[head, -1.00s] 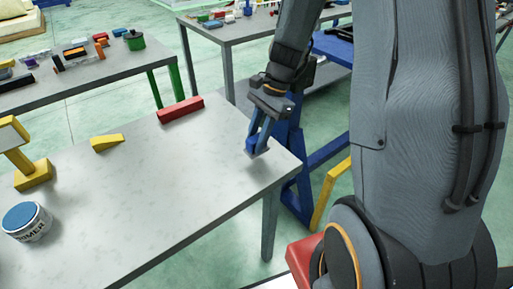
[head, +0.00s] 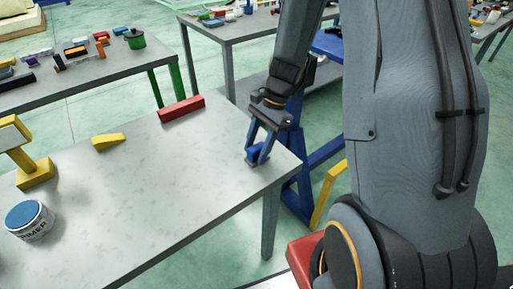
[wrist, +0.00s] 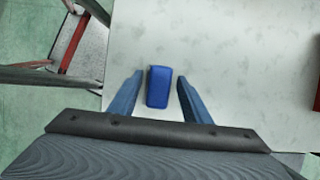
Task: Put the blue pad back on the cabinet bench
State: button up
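The blue pad (head: 257,153) is a small blue block on the near right corner of the grey table (head: 185,165). It also shows in the wrist view (wrist: 158,87), lying on the pale top. My gripper (head: 260,156) is over that corner with its two blue fingers spread. In the wrist view my gripper (wrist: 160,76) is open, with one finger on each side of the pad and a visible gap on both sides. In the head view the fingers partly hide the pad.
A red block (head: 181,109), a yellow wedge (head: 108,141), a yellow stand (head: 36,172) and a primer can (head: 30,221) are on the same table. Its middle is clear. A blue frame (head: 297,165) stands beyond the right edge. Other cluttered tables are behind.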

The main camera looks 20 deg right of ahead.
jog(key=shift+r, duration=0.1)
jog(key=b+v, duration=0.2)
jog(key=v, duration=1)
jog(key=s+a+f+n+t+h, duration=0.2)
jog(key=s+a+f+n+h, duration=0.1)
jog(key=s+n, duration=0.7)
jog(key=a+n+h, duration=0.1)
jog(key=n, duration=0.3)
jog(key=shift+s+f+t, duration=0.15)
jog(key=shift+s+t, duration=0.15)
jog(key=shift+s, duration=0.05)
jog(key=shift+a, duration=0.1)
